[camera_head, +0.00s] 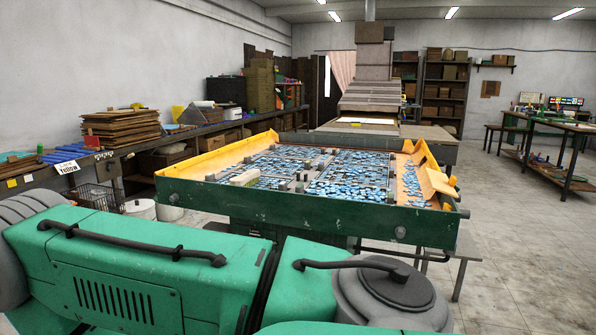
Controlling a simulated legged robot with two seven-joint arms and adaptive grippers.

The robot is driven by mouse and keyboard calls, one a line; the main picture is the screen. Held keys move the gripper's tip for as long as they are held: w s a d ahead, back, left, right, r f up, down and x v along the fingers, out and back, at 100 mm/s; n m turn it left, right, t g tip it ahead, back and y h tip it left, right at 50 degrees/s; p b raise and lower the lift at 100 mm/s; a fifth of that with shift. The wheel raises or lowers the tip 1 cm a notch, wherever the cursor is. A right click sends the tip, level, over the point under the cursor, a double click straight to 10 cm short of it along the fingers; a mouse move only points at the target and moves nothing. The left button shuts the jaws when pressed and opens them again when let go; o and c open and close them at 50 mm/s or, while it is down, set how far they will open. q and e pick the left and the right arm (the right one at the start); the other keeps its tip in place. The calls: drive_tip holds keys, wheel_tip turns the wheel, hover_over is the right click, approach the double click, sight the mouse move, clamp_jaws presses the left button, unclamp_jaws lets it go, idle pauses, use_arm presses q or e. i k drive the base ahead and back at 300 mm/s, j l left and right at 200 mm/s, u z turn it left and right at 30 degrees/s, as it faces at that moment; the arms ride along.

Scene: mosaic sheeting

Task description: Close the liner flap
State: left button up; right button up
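A green-framed tray table (300,205) stands ahead of me, filled with many blue mosaic pieces. Yellow-orange liner strips line its edges: one along the left side (215,161) and one at the right. At the right side a yellow flap (436,181) stands tilted up and outward, with blue pieces lying beside it on the inner side. I cannot tell which yellow part is the liner flap; the tilted right one looks folded open. Neither of my grippers shows in the view.
A long bench (130,150) with stacked boards (122,128) runs along the left wall. A large machine (372,90) stands behind the tray. A worktable (560,130) is at the far right. The floor (520,240) right of the tray is clear.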

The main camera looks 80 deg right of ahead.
sight(440, 181)
drive_tip(key=z, duration=3.5)
